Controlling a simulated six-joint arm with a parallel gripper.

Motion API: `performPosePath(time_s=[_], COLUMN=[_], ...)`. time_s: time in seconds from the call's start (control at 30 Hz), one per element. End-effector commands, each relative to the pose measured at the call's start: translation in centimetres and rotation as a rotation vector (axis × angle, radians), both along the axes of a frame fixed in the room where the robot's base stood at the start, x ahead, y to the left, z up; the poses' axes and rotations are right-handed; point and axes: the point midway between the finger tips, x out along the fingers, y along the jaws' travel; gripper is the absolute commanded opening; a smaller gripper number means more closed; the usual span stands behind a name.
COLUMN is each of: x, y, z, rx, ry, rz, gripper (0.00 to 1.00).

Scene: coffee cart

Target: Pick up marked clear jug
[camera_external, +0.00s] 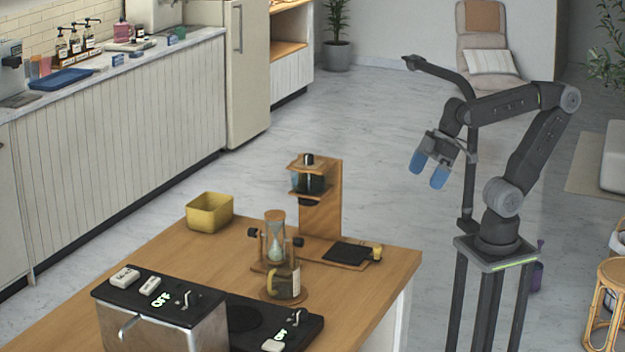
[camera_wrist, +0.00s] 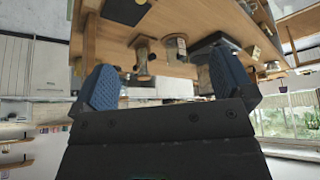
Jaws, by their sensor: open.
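The marked clear jug (camera_external: 284,280) is a small glass vessel with a pale label. It stands upright on a round wooden coaster (camera_external: 286,298) on the wooden cart top, just in front of an hourglass (camera_external: 275,236). My gripper (camera_external: 429,170) is open and empty, with blue finger pads, high up and to the right of the cart, well apart from the jug. In the wrist view, which looks tilted over, my gripper (camera_wrist: 165,85) frames small cart items between and beyond its fingers. A small glass thing with a pale patch there (camera_wrist: 175,47) may be the jug; I cannot be sure.
A wooden stand with a dark dripper (camera_external: 322,195) rises behind the jug. A yellow bin (camera_external: 209,212) sits at the left, and a black scale (camera_external: 349,253) at the right. A metal-sided stove unit (camera_external: 165,315) fills the front. The front right cart top is bare.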

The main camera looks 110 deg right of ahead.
Motion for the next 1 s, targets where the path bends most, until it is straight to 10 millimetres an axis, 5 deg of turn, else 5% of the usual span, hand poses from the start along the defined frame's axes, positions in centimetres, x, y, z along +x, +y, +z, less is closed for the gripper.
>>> performPosePath(time_s=[0.3,0.47,0.8,1.0], x=[10.2,16.7,29.9,34.7], y=[0.4,0.5,0.1,-0.2], z=[4.6,5.2,1.3,-2.4], rx=[-0.037,-0.048,-0.048,-0.045], ry=[0.083,0.113,0.124,0.102], rz=[0.252,0.415,0.775,0.948], gripper=[1.00,1.00,1.00,1.00])
